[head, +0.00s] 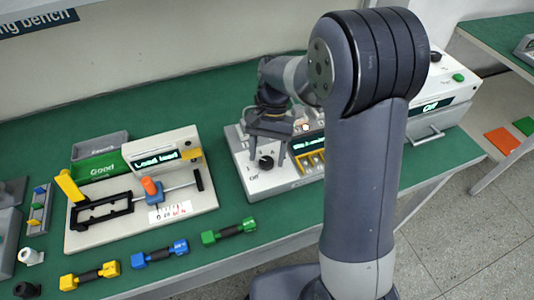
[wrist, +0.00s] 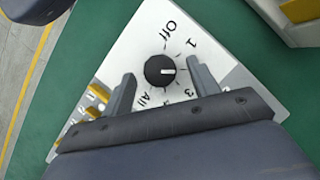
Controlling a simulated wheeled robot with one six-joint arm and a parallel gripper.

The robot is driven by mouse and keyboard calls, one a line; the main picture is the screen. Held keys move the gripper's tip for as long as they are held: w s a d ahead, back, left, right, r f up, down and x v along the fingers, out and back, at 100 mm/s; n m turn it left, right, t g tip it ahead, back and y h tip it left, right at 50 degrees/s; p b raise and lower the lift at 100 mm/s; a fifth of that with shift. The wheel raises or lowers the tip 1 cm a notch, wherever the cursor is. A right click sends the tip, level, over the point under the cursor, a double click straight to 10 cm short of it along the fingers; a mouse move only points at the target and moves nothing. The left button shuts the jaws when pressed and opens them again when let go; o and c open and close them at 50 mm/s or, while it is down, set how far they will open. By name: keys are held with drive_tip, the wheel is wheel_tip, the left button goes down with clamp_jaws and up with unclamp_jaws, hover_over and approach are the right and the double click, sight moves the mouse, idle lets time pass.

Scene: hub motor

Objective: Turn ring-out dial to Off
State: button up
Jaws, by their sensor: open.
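The ring-out dial (wrist: 159,70) is a round black knob on a white panel, with "Off", "1", "3" and "All" printed around it. Its white mark points right in the wrist view, between "1" and "3"; any label there is hidden by a finger. In the head view the dial (head: 266,163) sits at the left end of a light grey box (head: 285,182). My gripper (wrist: 160,73) is open, with one finger on each side of the dial and a visible gap to each. My gripper also shows above the dial in the head view (head: 266,154).
Yellow switches (head: 312,158) and a lit display (head: 308,142) are right of the dial, partly behind my arm. A test fixture (head: 140,200) stands at left, with yellow, blue and green parts (head: 228,231) along the bench front. Another box (head: 440,100) stands right.

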drive_tip(key=shift+s+f, duration=0.1)
drive_tip(key=shift+f, duration=0.1)
drive_tip(key=c, duration=1)
